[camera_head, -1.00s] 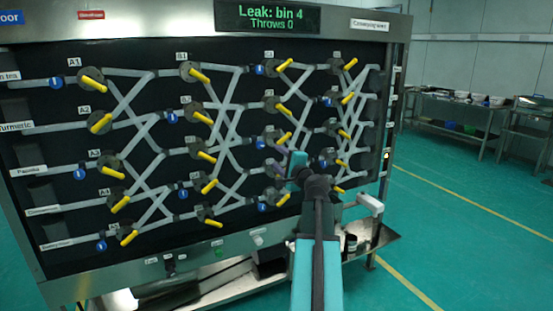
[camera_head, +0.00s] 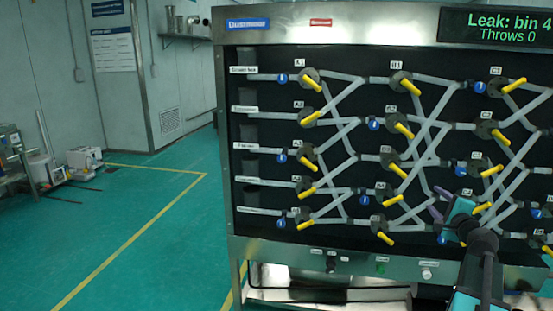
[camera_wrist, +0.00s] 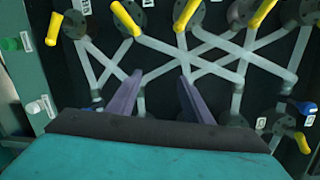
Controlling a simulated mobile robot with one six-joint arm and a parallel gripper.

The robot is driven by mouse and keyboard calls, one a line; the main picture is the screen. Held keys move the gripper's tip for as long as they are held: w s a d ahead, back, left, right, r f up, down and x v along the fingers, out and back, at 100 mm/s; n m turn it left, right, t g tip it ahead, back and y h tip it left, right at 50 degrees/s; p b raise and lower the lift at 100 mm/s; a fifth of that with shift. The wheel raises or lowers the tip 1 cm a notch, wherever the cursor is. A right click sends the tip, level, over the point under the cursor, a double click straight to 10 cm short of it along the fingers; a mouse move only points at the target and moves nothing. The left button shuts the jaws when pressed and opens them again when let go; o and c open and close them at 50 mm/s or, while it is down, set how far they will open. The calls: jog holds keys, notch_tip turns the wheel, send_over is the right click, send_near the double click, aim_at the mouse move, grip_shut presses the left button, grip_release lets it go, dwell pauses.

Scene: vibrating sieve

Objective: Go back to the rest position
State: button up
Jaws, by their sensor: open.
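My gripper (camera_head: 443,205) is raised in front of the right part of the valve panel (camera_head: 350,229) in the head view. In the wrist view its two purple-grey fingers (camera_wrist: 158,98) stand apart with nothing between them. Behind the fingers are grey pipes and yellow valve handles (camera_wrist: 126,19). The fingers look clear of the handles, but the exact gap to the panel cannot be told. My arm hides some lower right valves in the head view.
The panel's display (camera_head: 503,25) reads "Leak: bin 4, Throws 0". A metal shelf (camera_head: 345,295) sits below the panel. Open green floor (camera_head: 130,240) with yellow lines lies to the left. Small equipment (camera_head: 85,158) stands by the far left wall.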

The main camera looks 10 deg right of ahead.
jog(key=w+a+f+n+g+y, duration=0.2)
jog(key=w+a+f+y, duration=0.15)
jog(key=a+f, duration=0.85)
jog(key=w+a+f+n+g+y, duration=0.15)
jog(key=w+a+f, duration=0.35)
jog(key=a+f, duration=0.65)
jog(key=s+a+f+n+g+y+p, duration=0.15)
jog(key=s+a+f, duration=0.25)
jog(key=a+f, duration=0.6)
jog(key=s+a+f+n+g+y, duration=0.2)
jog(key=s+a+f+n+g, duration=0.1)
jog(key=a+f, duration=0.7)
jog(key=s+a+f+n+g, duration=0.3)
jog(key=s+a+f, duration=0.25)
jog(key=s, duration=0.25)
jog(key=s+a+f+n+g, duration=0.2)
jog(key=s+a+f, duration=0.2)
jog(key=s+f, duration=0.3)
jog(key=s+a+f+n+g, duration=0.3)
jog(key=s+a+f, duration=0.15)
jog(key=s, duration=0.45)
jog(key=s+d+f+n+g+h, duration=0.1)
jog(key=s+d+n+g+h, duration=0.1)
jog(key=s, duration=0.7)
jog(key=s+d+f+n+g+h, duration=0.1)
jog(key=s+d+n+g, duration=0.3)
jog(key=s, duration=0.4)
jog(key=shift+s+d+f+n+h, duration=0.2)
jog(key=shift+s+d+n+h, duration=0.2)
jog(key=shift+d+n+h, duration=0.25)
